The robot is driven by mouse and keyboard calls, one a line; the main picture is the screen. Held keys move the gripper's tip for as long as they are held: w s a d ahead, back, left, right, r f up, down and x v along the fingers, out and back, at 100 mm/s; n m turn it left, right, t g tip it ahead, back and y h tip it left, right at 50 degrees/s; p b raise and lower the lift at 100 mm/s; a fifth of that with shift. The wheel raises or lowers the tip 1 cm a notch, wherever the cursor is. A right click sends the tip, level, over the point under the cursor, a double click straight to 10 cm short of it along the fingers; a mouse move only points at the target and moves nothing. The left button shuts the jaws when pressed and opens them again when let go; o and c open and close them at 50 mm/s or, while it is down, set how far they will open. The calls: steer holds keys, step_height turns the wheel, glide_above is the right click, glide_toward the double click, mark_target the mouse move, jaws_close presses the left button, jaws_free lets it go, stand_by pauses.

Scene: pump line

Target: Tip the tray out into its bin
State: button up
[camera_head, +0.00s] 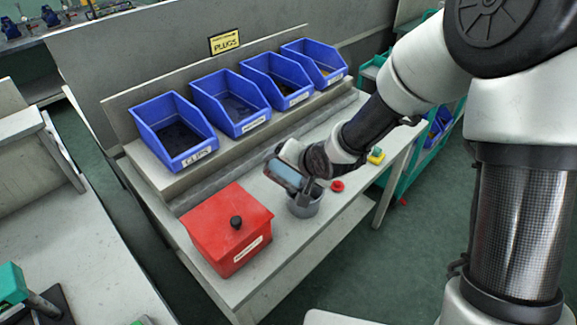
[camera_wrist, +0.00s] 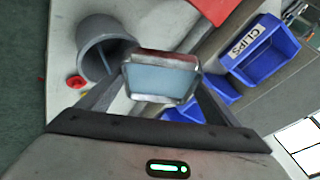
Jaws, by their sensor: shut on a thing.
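My gripper (camera_wrist: 162,78) is shut on a small tray (camera_wrist: 160,80) with a metal-grey rim and a pale blue face. In the head view, the tray (camera_head: 284,174) is tilted, above and just left of a grey round pot (camera_head: 306,203) on the bench. The pot also shows in the wrist view (camera_wrist: 92,50). I cannot tell whether the tray holds anything. Several blue bins stand in a row on the raised shelf. The leftmost bin (camera_head: 172,128) reads CLIPS; the second (camera_head: 229,101), third (camera_head: 276,80) and rightmost (camera_head: 313,61) have labels too small to read.
A red lidded box (camera_head: 226,228) with a black knob stands at the bench's front left. A red round piece (camera_head: 337,186) and a yellow-green block (camera_head: 376,156) lie right of the pot. A yellow PLUGS sign (camera_head: 225,43) is on the panel behind.

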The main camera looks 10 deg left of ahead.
steer(key=shift+d+r+y+p, duration=0.1)
steer(key=shift+d+y+p, duration=0.15)
steer(key=shift+p, duration=0.2)
steer(key=shift+r+y+p, duration=0.15)
steer(key=shift+y+p, duration=0.1)
steer(key=shift+p, duration=0.05)
steer(key=shift+d+r+m+y+p, duration=0.2)
steer(key=shift+m+y+p, duration=0.1)
steer(key=shift+y+p, duration=0.25)
steer(key=shift+d+y+p, duration=0.15)
steer(key=shift+y+p, duration=0.15)
steer(key=shift+y, duration=0.05)
steer(key=shift+d+r+m+t+y+p, duration=0.3)
steer(key=shift+d+m+t+y, duration=0.15)
steer(key=shift+y, duration=0.45)
steer(key=shift+r+y, duration=0.1)
steer(key=shift+y, duration=0.2)
